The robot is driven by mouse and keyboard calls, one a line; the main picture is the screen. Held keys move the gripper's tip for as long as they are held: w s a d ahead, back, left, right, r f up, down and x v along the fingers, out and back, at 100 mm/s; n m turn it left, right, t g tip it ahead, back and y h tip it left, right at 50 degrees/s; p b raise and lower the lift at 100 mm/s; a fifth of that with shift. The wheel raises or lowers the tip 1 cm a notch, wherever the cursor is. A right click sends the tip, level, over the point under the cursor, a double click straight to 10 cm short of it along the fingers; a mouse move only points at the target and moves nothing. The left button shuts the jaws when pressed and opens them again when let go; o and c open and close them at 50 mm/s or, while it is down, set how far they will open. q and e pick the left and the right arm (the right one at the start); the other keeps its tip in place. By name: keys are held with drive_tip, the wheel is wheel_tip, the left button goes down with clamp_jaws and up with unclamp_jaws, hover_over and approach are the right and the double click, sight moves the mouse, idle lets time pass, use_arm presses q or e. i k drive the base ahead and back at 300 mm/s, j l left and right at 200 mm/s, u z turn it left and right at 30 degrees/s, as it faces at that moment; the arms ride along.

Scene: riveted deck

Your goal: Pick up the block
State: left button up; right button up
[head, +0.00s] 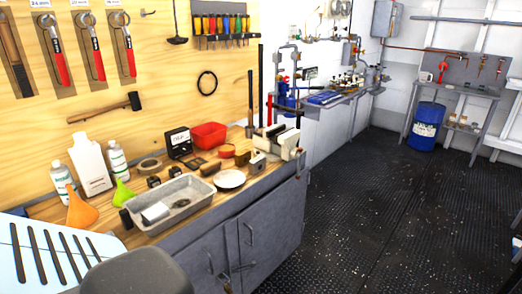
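Several small block-like things lie on the wooden workbench (200,207); I cannot tell which is the task's block. A brown block (242,158) and a grey metal block (257,163) lie near the bench's right end. An orange-brown piece (226,151) lies just left of the brown block. A white block-shaped thing (155,213) lies in the grey metal tray (190,190). Neither of my grippers is in view.
A white dish (230,180), a red bin (208,135), white bottles (90,163) and an orange funnel (80,211) crowd the bench. A grey cabinet (270,220) is below it. The dark deck (390,220) to the right is clear; a blue drum (426,127) stands far back.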

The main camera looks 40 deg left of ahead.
sight(241, 158)
drive_tip(key=i+u, duration=0.2)
drive_tip(key=i, duration=0.45)
drive_tip(key=i+l+u, duration=0.25)
drive_tip(key=i, duration=0.4)
drive_tip(key=i+l+u, duration=0.15)
drive_tip(key=i+u, duration=0.3)
drive_tip(key=i+l+u, duration=0.2)
drive_tip(key=u, duration=0.25)
drive_tip(key=i+l+u, duration=0.25)
drive_tip(key=u, duration=0.25)
drive_tip(key=i+l+u, duration=0.15)
drive_tip(key=l+u, duration=0.3)
drive_tip(key=i+l+u, duration=0.1)
drive_tip(key=l+u, duration=0.15)
drive_tip(key=l, duration=0.55)
